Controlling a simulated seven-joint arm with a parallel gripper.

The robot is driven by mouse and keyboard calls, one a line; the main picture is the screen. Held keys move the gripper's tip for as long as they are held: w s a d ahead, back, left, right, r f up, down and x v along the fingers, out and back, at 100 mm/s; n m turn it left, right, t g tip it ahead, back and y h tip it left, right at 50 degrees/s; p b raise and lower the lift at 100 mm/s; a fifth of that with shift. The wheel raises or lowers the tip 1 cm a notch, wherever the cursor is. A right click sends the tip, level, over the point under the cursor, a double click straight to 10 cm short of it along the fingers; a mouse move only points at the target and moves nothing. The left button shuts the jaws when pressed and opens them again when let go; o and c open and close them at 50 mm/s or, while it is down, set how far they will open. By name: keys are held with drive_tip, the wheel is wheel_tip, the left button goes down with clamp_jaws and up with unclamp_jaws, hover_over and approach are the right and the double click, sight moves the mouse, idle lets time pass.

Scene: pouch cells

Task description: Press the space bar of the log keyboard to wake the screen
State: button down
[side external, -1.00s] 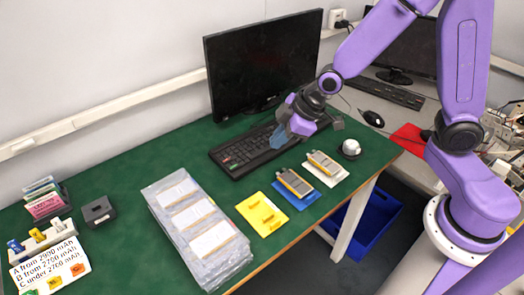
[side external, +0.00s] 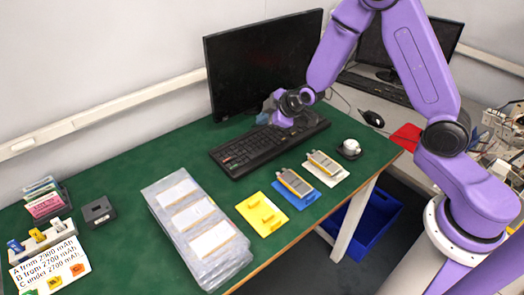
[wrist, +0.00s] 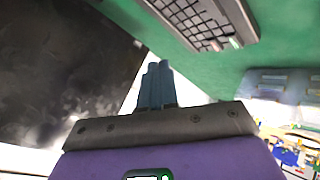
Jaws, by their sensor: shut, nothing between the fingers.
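The black log keyboard (side external: 243,153) lies on the green bench in front of the black monitor (side external: 245,75), whose screen is dark. Part of the keyboard also shows at the top of the wrist view (wrist: 190,17). My gripper (side external: 265,115) is at the keyboard's far right side, close to the monitor's lower edge. Its blue fingers are together and empty in the wrist view (wrist: 155,85), and point away from the keys there. The gripper looks clear of the keyboard. The space bar cannot be made out clearly.
Near the front edge lie a yellow tray (side external: 262,214), a blue tray (side external: 297,195) and a pale tray (side external: 326,168), the last two holding devices. A clear case (side external: 195,228) stands left of them. A small white round item (side external: 351,147) sits right of the keyboard.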

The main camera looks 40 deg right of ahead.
drive_tip(key=shift+f, duration=4.4)
drive_tip(key=shift+f, duration=0.1)
drive_tip(key=shift+f, duration=0.35)
drive_tip(key=shift+f, duration=0.4)
drive_tip(key=shift+r, duration=0.85)
drive_tip(key=shift+r, duration=0.1)
drive_tip(key=shift+r, duration=2.4)
